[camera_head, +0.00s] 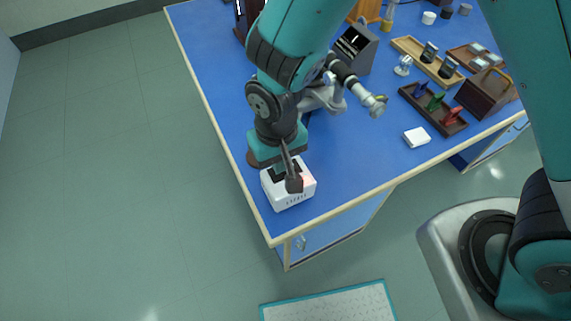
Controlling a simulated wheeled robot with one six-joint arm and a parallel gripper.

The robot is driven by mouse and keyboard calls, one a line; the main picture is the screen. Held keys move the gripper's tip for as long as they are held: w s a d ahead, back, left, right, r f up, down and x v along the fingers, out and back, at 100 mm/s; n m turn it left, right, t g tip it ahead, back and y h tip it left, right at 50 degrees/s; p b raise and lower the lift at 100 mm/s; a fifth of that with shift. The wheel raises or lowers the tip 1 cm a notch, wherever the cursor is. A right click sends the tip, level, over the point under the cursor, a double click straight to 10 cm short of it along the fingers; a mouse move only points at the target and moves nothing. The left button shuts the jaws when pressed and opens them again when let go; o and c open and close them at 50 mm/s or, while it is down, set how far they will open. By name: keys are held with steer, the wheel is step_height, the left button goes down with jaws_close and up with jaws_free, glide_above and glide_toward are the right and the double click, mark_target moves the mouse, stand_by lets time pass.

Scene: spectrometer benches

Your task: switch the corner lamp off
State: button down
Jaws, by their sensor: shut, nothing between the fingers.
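A white box-shaped unit (287,200) with a dark panel on top and small dark marks on its front face sits at the near left corner of the blue bench. My wrist and gripper hide part of the top. A brown round edge (251,158) shows behind my wrist, mostly hidden. I cannot tell for sure which thing is the corner lamp.
On the blue bench (365,165) stand a silver scope-like instrument (350,88), a grey unit with a dark screen (355,46), wooden trays (424,60) with small items, and a white block (417,137). The bench front between white unit and block is clear. A pale mat (330,303) lies on the floor.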

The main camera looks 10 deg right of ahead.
steer(key=shift+f+b, duration=0.3)
steer(key=shift+f, duration=0.15)
step_height(320, 180, up, 7)
steer(key=p, duration=0.6)
steer(key=shift+r, duration=0.1)
stand_by(0.7)
steer(key=s+d+r+n+y, duration=0.1)
steer(key=s+d+r, duration=0.2)
steer(key=r, duration=0.4)
steer(key=s+d+r+n+y, duration=0.1)
steer(key=s+d+r, duration=0.2)
steer(key=r, duration=0.5)
steer(key=s+d+r+n+y, duration=0.1)
steer(key=s+d+r+y, duration=0.1)
steer(key=s+d+r, duration=0.2)
step_height(320, 180, up, 4)
steer(key=shift+s+f+n, duration=0.15)
steer(key=shift+f+n, duration=0.05)
steer(key=shift+n, duration=0.2)
